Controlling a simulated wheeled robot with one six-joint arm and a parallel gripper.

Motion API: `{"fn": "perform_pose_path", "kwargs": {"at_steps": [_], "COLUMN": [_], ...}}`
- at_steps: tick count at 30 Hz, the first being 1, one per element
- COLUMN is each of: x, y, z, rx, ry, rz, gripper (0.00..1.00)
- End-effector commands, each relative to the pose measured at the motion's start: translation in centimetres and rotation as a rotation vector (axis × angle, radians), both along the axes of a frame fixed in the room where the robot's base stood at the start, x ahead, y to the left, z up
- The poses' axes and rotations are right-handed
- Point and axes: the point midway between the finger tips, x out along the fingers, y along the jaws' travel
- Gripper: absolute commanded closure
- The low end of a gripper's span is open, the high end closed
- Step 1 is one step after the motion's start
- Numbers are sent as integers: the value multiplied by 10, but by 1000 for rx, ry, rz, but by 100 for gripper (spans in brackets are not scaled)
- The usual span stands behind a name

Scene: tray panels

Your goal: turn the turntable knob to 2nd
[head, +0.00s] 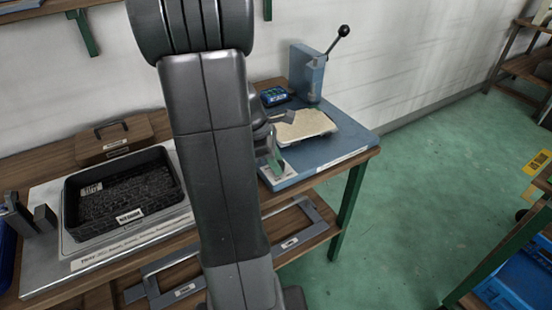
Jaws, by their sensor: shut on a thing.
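A blue panel (335,150) lies at the right end of the workbench, with a pale beige plate with a white rim (303,126) on it. My gripper (273,162) is partly behind my own arm, low at the left front corner of this panel. It appears shut on the turntable knob there. The knob is hidden by the gripper and arm, so its pointer and setting cannot be read. A small white label plate (281,170) with green on it lies beside the fingers.
A blue post with a black ball-ended lever (312,72) stands behind the plate, next to a small blue box (274,96). A black labelled tray (122,217) and a brown handled box (113,138) are on the left.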

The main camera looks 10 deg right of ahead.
Motion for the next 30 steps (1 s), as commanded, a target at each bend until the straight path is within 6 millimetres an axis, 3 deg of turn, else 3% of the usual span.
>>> {"fn": "perform_pose_path", "kwargs": {"at_steps": [30], "x": [6], "y": [-5], "z": [3], "rx": [0], "ry": [0], "rz": [-937], "gripper": [92]}}
